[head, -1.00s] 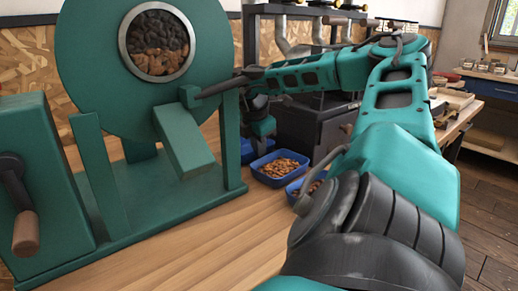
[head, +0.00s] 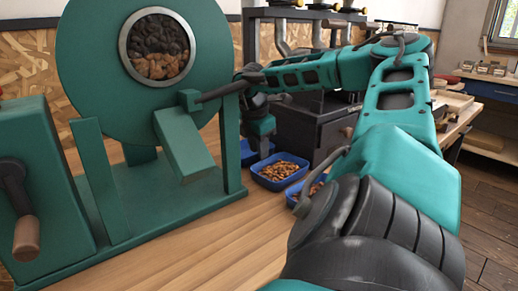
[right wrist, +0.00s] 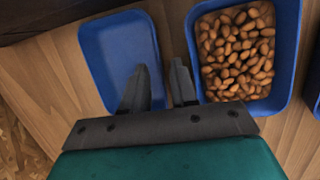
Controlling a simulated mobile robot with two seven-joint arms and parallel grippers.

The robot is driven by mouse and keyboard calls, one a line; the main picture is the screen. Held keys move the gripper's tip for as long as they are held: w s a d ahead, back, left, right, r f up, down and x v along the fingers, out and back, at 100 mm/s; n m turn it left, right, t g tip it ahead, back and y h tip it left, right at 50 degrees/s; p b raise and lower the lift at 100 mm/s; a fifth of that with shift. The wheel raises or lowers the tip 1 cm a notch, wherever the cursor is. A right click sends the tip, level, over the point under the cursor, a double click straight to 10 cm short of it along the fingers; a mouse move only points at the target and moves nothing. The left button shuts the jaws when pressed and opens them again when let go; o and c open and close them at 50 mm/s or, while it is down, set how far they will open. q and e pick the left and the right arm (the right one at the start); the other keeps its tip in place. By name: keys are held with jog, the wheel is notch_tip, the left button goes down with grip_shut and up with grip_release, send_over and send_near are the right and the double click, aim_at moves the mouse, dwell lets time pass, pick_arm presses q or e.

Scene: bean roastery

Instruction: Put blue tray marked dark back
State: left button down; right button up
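In the right wrist view an empty blue tray (right wrist: 118,45) lies at the left. A blue tray of brown beans (right wrist: 284,95) is to its right, and it shows in the head view (head: 262,178) too. No "dark" mark is legible on any tray. My right gripper (right wrist: 160,72) points down with its fingers apart. The left finger is over the empty tray, and the right finger is near the gap between the two trays. In the head view the right gripper (head: 259,142) partly hides the empty tray (head: 246,155). My left gripper is out of view.
A third blue tray (head: 294,194) is partly behind my right arm. A green roaster (head: 85,60) with a bean window and chute stands close at the left. A dark machine (head: 310,125) stands behind the trays. The wooden tabletop (head: 235,235) in front is clear.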

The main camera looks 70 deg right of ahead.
jog(key=p+v, duration=0.2)
jog(key=v, duration=0.9)
